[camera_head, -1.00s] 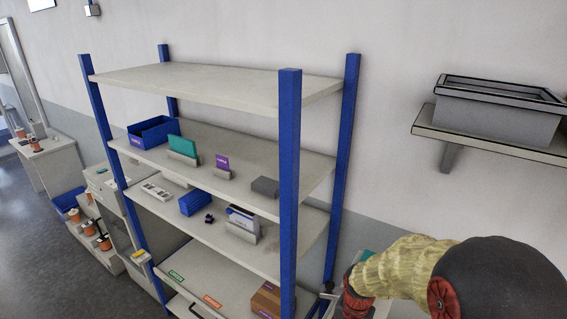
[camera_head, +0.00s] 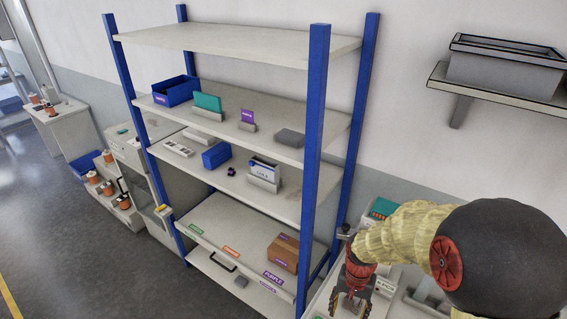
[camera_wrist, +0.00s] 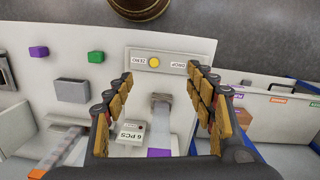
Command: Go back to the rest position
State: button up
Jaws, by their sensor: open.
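My gripper (camera_head: 352,298) is at the lower right of the head view, beside the shelf rack's right post and over a bench. In the wrist view my gripper (camera_wrist: 160,90) shows two padded fingers spread wide apart, with nothing between them. Beyond the fingers is a pale panel (camera_wrist: 190,52) with a yellow button and the labels "ZERO" and "DROP". A small box marked "6 PCS" (camera_wrist: 130,134) lies below it.
A shelf rack with blue posts (camera_head: 312,120) stands left of my arm. It holds a blue bin (camera_head: 175,92), a brown box (camera_head: 284,252) and small cards. A grey bin (camera_head: 505,70) sits on a wall shelf at upper right. Open floor (camera_head: 75,240) lies at left.

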jog(key=s+r+n+t+b, duration=0.2)
jog(key=s+b, duration=0.5)
jog(key=b, duration=0.4)
jog(key=s+r+n+t+b, duration=0.3)
jog(key=s+b, duration=0.4)
jog(key=b, duration=0.4)
jog(key=shift+r+t+b, duration=0.4)
jog(key=shift+r+t, duration=0.3)
jog(key=shift+r, duration=0.1)
jog(key=shift+a, duration=0.1)
